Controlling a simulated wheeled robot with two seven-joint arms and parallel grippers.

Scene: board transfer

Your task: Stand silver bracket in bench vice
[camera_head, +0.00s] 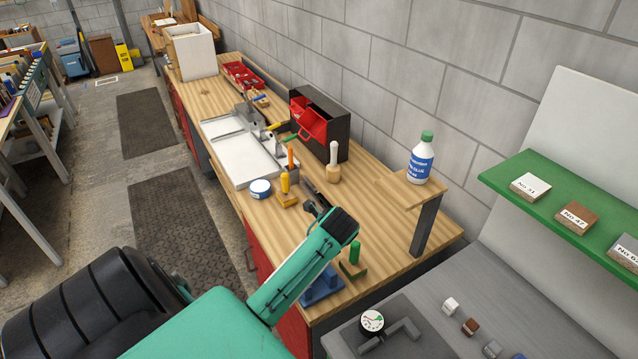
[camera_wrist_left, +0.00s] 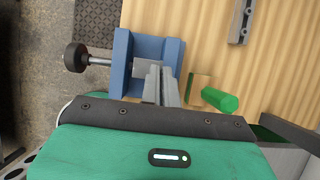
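The blue bench vice (camera_wrist_left: 122,62) is on the wooden bench in the left wrist view, with its black-knobbed screw (camera_wrist_left: 76,57) to the left. In the head view part of the vice (camera_head: 322,288) shows under my left arm. A light silver piece (camera_wrist_left: 147,69), perhaps the silver bracket, is between the blue jaws. My left gripper (camera_wrist_left: 166,84) is over the vice. Its narrow grey fingers overlap the silver piece, so its grip is unclear. In the head view my arm hides the fingertips. My right gripper is out of view.
A green-handled tool (camera_head: 354,254) stands right of the vice. A grey metal bar (camera_wrist_left: 241,20) lies farther off. A yellow-handled tool (camera_head: 286,185), white-and-blue tin (camera_head: 260,188), mallet (camera_head: 333,165) and glue bottle (camera_head: 421,160) stand on or beside the bench top.

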